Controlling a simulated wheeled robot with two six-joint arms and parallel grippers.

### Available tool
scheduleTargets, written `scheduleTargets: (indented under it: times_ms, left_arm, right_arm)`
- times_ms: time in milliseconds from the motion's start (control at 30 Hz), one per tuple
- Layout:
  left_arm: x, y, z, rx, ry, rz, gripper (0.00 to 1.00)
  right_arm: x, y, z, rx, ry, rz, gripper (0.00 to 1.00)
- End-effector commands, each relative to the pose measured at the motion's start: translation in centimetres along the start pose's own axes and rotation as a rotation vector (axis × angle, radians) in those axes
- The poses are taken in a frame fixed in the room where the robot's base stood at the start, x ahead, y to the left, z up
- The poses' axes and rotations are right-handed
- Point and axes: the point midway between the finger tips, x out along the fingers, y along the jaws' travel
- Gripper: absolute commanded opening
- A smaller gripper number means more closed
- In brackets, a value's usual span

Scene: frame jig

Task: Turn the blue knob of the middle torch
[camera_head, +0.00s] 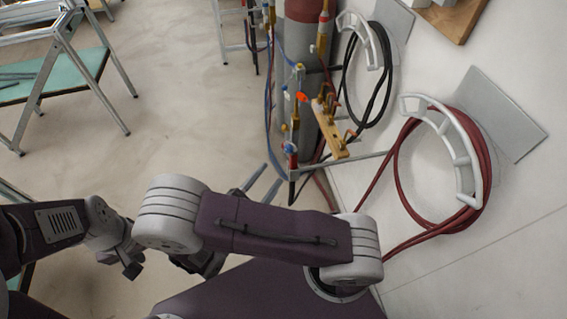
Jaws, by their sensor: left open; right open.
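Several slim torches with hoses hang on a rack beside the gas cylinder; one upper torch (299,74) and a lower one with a blue knob (290,149) show. An orange-red knob (302,97) sits between them. I cannot clearly tell which torch is the middle one, and its blue knob is too small to make out. My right gripper (264,183) is open and empty, its two grey fingers pointing up towards the lower torch, a little to its lower left and apart from it. My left gripper (131,267) is low at the left, partly hidden, far from the torches.
A red and grey cylinder (303,42) stands behind the rack. A wooden block with brass fittings (328,128) juts out right of the torches. Red hose (482,165) and black hose (386,85) hang on white wall holders.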

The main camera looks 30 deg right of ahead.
Motion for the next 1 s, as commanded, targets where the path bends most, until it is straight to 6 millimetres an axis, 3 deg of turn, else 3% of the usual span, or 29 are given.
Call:
scheduleTargets:
  times_ms: [167, 400, 533, 867, 900, 1000]
  left_arm:
    - [-0.2, 0.0, -0.1, 0.0, 0.001, 0.0, 0.46]
    - [-0.8, 0.0, -0.1, 0.0, 0.001, 0.0, 0.46]
    - [-0.9, 0.0, -0.1, 0.0, 0.001, 0.0, 0.46]
    - [-1.0, 0.0, -0.1, 0.0, 0.0, 0.0, 0.46]
    - [-1.0, 0.0, -0.1, 0.0, 0.0, 0.0, 0.46]
    - [-1.0, 0.0, -0.1, 0.0, 0.0, 0.0, 0.46]
  right_arm:
    - [1.3, 0.0, 0.2, -0.001, -0.005, -0.005, 0.46]
    - [6.4, -0.1, 0.2, -0.003, -0.006, -0.01, 0.46]
    - [8.3, -0.1, 0.2, -0.002, -0.004, -0.009, 0.46]
    - [9.2, -0.1, 0.1, 0.0, -0.001, -0.006, 0.46]
    - [9.2, -0.1, 0.1, 0.0, -0.001, -0.006, 0.43]
    - [9.2, -0.1, 0.1, 0.0, -0.001, -0.006, 0.15]
